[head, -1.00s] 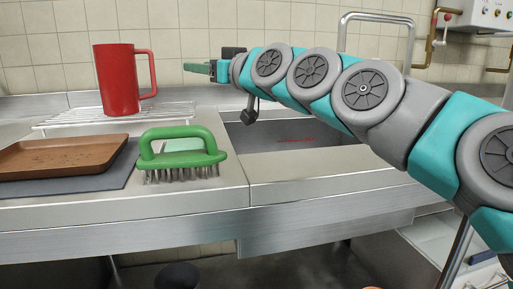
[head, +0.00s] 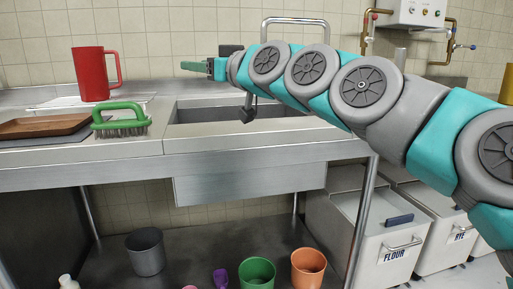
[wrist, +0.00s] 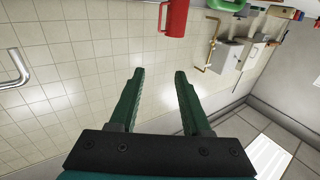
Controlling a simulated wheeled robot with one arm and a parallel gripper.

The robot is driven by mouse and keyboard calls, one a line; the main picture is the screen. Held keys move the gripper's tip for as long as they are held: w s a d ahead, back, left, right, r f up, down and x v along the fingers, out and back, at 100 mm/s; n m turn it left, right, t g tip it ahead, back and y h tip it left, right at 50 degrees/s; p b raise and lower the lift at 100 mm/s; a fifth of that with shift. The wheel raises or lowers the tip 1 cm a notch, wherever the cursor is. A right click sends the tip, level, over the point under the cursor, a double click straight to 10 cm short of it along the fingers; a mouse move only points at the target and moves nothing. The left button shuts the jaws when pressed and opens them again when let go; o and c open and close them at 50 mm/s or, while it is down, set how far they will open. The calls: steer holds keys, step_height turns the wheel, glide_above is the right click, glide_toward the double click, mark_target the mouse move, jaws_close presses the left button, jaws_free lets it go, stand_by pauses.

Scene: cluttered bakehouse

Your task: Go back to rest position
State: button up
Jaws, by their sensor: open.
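My gripper (wrist: 158,90) shows in the wrist view with its two green fingers apart and nothing between them. In the head view my gripper (head: 208,66) is at the end of my raised arm, above the counter and in front of the tiled wall. It is apart from the red mug (head: 91,75), which stands upright on a wire rack at the left. The mug also shows in the wrist view (wrist: 175,17), beyond the fingers.
A green-handled brush (head: 120,121) and a brown tray (head: 40,126) lie on the counter beside the sink (head: 235,112). Below are a grey bucket (head: 146,253), a green cup (head: 257,275) and an orange cup (head: 308,268). Flour and rye bins (head: 385,245) stand at right.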

steer(key=s+d+f+m+g+h, duration=0.1)
steer(key=s+d+f+g+h, duration=0.2)
steer(key=f, duration=0.6)
steer(key=s+d+f+g+h, duration=0.1)
steer(key=s+d+f+h, duration=0.1)
steer(key=s+f, duration=0.55)
steer(key=s+d+f+m+g+h, duration=0.1)
steer(key=s+d+f+g+h, duration=0.15)
steer(key=f, duration=0.85)
steer(key=s+d+f+m+g+h, duration=0.2)
steer(key=s+d+f+m+g, duration=0.1)
steer(key=s+d+f, duration=0.6)
steer(key=s+d+f+m+g+h, duration=0.3)
steer(key=s+d+f, duration=0.6)
steer(key=s, duration=0.6)
steer(key=shift+f+m+g, duration=0.3)
steer(key=shift+f+g, duration=0.5)
steer(key=shift+g, duration=0.15)
steer(key=shift+d+h, duration=0.1)
steer(key=shift+h, duration=0.15)
